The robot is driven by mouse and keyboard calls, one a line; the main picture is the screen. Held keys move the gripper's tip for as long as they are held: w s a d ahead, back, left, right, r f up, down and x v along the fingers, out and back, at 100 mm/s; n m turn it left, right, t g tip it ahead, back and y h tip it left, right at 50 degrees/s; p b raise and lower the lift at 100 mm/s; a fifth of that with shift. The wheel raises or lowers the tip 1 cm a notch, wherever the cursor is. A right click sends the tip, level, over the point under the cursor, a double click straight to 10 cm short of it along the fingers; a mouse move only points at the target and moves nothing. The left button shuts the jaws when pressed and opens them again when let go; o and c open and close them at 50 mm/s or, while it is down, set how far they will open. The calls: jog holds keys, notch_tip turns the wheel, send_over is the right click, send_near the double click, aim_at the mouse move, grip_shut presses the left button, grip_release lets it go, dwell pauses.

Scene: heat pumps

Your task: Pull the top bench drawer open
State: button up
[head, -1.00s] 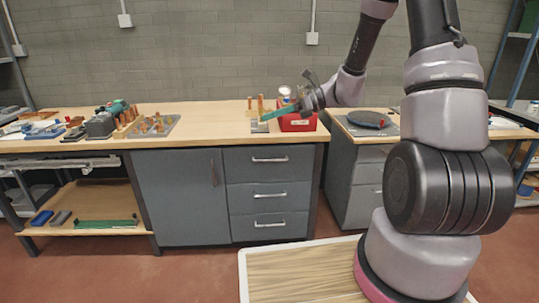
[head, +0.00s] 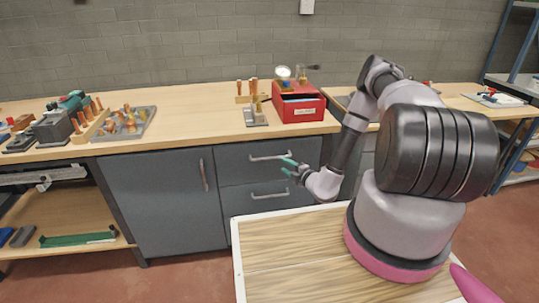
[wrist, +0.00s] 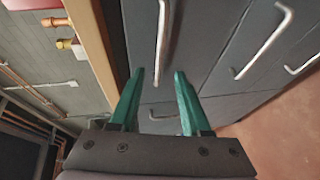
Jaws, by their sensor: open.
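The top bench drawer (head: 238,160) is grey and looks shut, flush with the bench front. Its pale bar handle (head: 268,157) shows left of my gripper (head: 290,169) in the head view. My gripper is open and empty, with two teal fingers in front of the drawers near the handle's right end. In the wrist view the top handle (wrist: 164,35) runs lengthwise ahead, its near end lying between the fingertips of my gripper (wrist: 160,72). I cannot tell the depth gap, and no contact is clear.
A second drawer handle (head: 269,196) is below. A cupboard door (head: 160,200) stands left. The worktop (head: 190,105) carries a red box (head: 298,103) and tool blocks; its edge (wrist: 92,55) runs close left of the fingers in the wrist view. Red floor shows right there.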

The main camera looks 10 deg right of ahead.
aim_at(272, 158)
jog(key=x, duration=1)
jog(key=shift+w+a, duration=0.2)
jog(key=shift+w, duration=0.15)
grip_shut()
jog(key=shift+d+f, duration=0.1)
dwell(0.8)
